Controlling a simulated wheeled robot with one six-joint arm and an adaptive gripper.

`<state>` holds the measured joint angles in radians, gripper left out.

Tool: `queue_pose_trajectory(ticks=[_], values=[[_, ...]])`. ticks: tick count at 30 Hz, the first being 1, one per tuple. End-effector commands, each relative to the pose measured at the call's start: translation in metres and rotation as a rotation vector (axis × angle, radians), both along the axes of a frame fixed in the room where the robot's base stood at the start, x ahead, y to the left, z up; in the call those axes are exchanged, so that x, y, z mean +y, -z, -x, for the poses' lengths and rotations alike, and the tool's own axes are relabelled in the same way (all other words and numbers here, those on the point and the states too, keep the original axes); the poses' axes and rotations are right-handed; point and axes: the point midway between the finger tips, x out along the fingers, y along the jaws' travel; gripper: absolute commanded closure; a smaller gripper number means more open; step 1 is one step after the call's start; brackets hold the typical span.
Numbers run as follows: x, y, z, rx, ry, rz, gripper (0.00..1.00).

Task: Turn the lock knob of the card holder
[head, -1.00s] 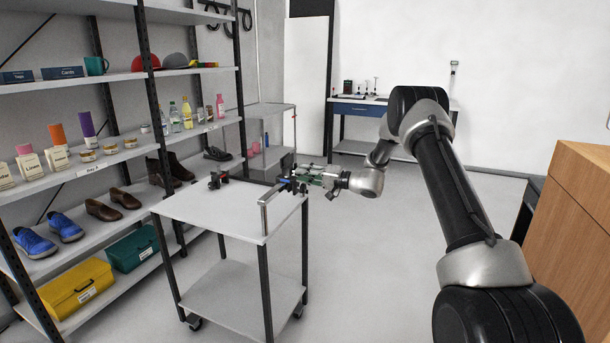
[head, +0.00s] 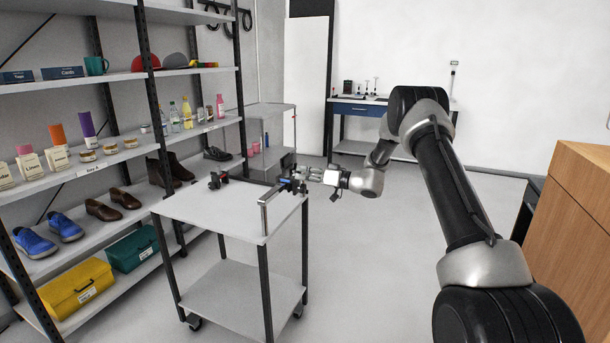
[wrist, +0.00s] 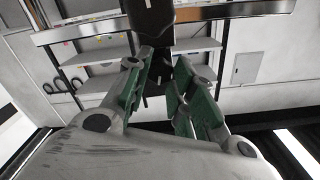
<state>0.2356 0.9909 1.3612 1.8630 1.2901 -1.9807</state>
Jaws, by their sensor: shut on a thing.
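The card holder (head: 289,184) seems to be the small dark fixture with a blue part at the back right corner of the cart top. In the wrist view a black body with a white mark (wrist: 150,22) stands just beyond my fingers. My gripper (head: 302,174) reaches in from the right at the cart's edge. In the wrist view my gripper (wrist: 165,75), with green finger pads, is closed in on a small black part, seemingly the lock knob (wrist: 157,82). The fingers hide most of it, so its turn angle cannot be told.
Shelves (head: 100,165) stand left, a wooden cabinet (head: 580,220) right. Floor right of the cart is clear.

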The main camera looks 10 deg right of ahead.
Motion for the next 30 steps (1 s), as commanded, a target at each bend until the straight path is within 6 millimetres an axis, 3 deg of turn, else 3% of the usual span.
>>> queue_pose_trajectory(ticks=[24,25,28,30], values=[[-0.0009,-0.0007,-0.0002,-0.064,0.001,0.047,1.00],[-0.0009,-0.0008,-0.0003,-0.064,0.001,0.047,0.70],[-0.0008,-0.0006,-0.0002,-0.063,0.001,0.046,0.52],[-0.0006,-0.0005,-0.0001,-0.063,0.000,0.046,0.52]])
